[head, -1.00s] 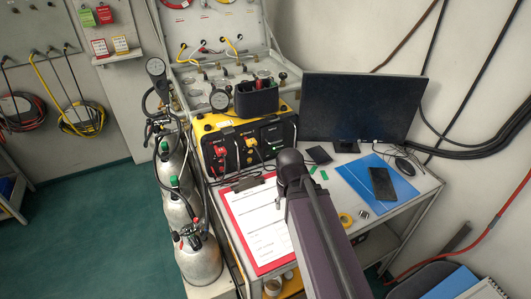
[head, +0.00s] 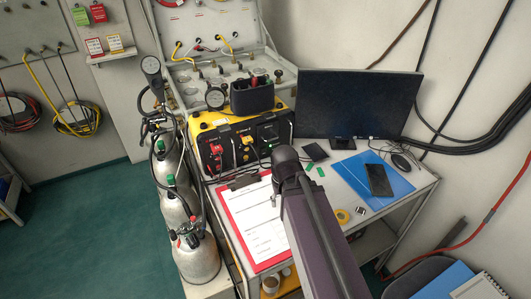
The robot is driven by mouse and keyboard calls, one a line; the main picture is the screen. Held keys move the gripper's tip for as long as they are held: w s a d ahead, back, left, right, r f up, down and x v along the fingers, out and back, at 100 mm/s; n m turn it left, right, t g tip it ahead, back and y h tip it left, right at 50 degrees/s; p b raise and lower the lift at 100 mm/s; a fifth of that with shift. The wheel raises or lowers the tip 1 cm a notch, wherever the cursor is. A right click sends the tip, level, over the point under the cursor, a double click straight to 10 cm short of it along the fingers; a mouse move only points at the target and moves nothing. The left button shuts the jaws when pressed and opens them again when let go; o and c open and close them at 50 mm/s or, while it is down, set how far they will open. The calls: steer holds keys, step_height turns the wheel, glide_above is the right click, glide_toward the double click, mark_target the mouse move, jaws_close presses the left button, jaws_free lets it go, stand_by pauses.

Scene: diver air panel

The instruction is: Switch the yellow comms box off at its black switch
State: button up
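The yellow comms box (head: 197,130) stands on the desk below the open grey panel case. Its dark front faces me, with red connectors at the left, a yellow one in the middle and a black panel (head: 268,132) at the right. The black switch is too small to make out, so I cannot tell its position. My arm reaches up from the bottom of the head view, and its dark joint is just in front of the box's lower right. My gripper is not visible.
A black holder (head: 252,98) stands on top of the box. A red clipboard (head: 232,222) lies in front, and a monitor (head: 357,103) stands to the right. A blue folder (head: 352,170) with a phone lies on the desk. Gas cylinders (head: 197,258) stand at the left.

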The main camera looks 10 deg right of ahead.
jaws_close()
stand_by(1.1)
